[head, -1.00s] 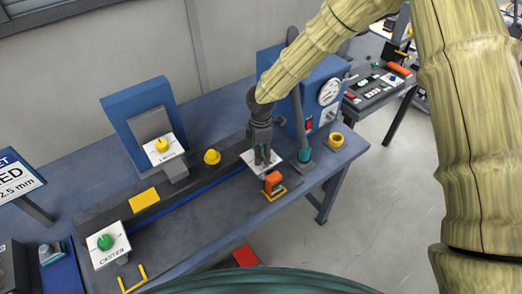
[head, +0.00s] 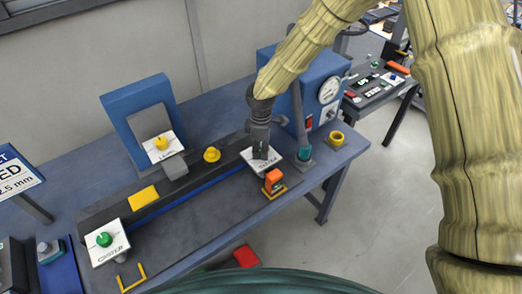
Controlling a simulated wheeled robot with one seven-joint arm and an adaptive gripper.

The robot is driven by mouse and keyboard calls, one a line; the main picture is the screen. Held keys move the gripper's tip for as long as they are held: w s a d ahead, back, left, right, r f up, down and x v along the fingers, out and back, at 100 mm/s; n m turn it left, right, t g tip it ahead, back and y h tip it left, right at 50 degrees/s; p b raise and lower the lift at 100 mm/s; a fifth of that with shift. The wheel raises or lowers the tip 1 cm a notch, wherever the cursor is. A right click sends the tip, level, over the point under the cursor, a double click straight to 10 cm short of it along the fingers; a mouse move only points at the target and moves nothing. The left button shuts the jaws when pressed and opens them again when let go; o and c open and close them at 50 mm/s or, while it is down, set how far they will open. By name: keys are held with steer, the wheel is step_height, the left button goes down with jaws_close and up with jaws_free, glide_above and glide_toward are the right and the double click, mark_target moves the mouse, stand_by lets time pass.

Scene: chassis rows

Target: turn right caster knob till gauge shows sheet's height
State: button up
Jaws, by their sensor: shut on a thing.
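My gripper (head: 260,150) points down over the white plate (head: 262,161) at the right end of the dark rail. It is shut on the right caster knob, which the fingers hide almost wholly. A matching plate marked CASTER with a green knob (head: 104,240) lies at the left end of the rail. A dial gauge (head: 328,91) is on the blue box behind and to the right; its reading is too small to tell. A sheet (head: 15,173) at the left edge is cut off and shows "2.5 mm" at its visible end.
A yellow knob (head: 161,143) on a white plate stands before the blue upright panel (head: 137,101). A yellow dome (head: 212,154), yellow block (head: 143,197), orange part (head: 273,177) and teal-based post (head: 304,154) are near the rail. The bench front is mostly clear.

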steer(key=m+b, duration=0.1)
steer(key=m, duration=0.2)
steer(key=m+b, duration=0.1)
steer(key=m, duration=0.2)
steer(key=shift+s+f, duration=0.15)
steer(key=shift+f, duration=0.05)
steer(key=shift+m, duration=0.3)
steer(key=o, duration=1)
steer(key=shift+r, duration=0.15)
steer(key=shift+r, duration=0.2)
step_height(320, 180, up, 11)
steer(key=shift+r, duration=0.2)
